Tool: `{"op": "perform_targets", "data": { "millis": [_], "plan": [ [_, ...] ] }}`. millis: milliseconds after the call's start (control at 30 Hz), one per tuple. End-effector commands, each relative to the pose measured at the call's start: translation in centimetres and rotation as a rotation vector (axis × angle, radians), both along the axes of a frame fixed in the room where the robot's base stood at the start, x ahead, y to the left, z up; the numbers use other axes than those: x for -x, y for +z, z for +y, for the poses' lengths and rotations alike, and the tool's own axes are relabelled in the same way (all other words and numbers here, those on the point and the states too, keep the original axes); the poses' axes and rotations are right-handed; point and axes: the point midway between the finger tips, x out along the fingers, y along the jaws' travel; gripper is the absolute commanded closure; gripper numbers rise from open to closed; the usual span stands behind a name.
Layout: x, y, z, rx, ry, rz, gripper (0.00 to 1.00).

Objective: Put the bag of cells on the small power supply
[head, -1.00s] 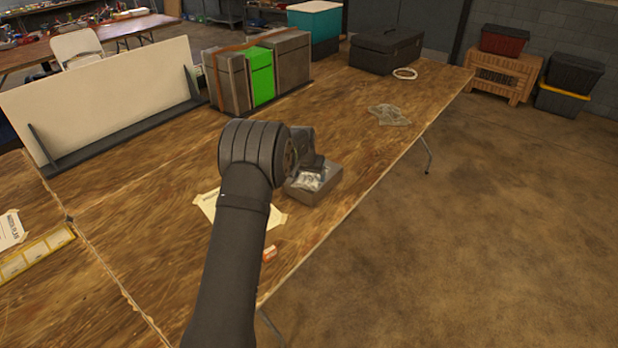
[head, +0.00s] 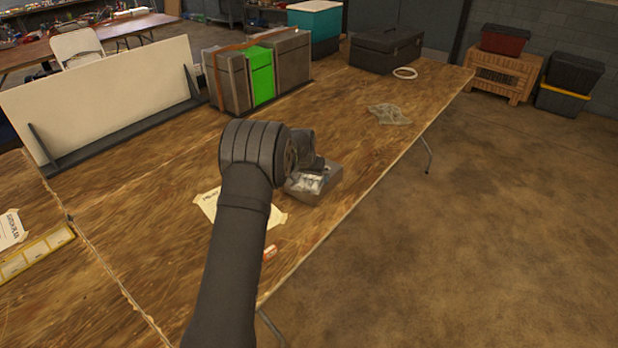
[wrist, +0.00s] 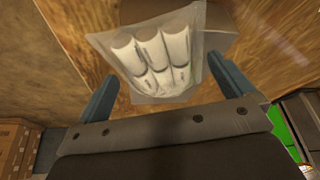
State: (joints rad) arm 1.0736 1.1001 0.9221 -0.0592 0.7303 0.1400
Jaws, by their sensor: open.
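The bag of cells (wrist: 153,58) is a clear pouch with several white cylinders in it. In the head view, the bag (head: 306,184) lies on the front left part of the top of a small grey box, which looks like the small power supply (head: 325,187). The box also shows behind the bag in the wrist view (wrist: 205,42). My gripper (wrist: 162,72) is open, with one finger on each side of the bag and gaps beside it. In the head view, my wrist partly hides the box and bag, and the fingertips are hard to make out.
A paper sheet (head: 208,204) and a small orange item (head: 269,252) lie near my arm. A crumpled clear bag (head: 388,115) lies farther along the table (head: 345,130). Strapped grey and green boxes (head: 262,75) stand behind. The table's right edge is close to the box.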

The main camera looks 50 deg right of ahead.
Motion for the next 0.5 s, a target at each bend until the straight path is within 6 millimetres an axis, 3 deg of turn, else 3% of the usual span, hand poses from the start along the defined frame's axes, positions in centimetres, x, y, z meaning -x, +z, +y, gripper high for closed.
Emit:
{"op": "perform_targets", "data": {
  "millis": [500],
  "plan": [
    [1.3, 8.7, 3.3, 0.002, 0.0, -0.002, 0.02]
  ]
}}
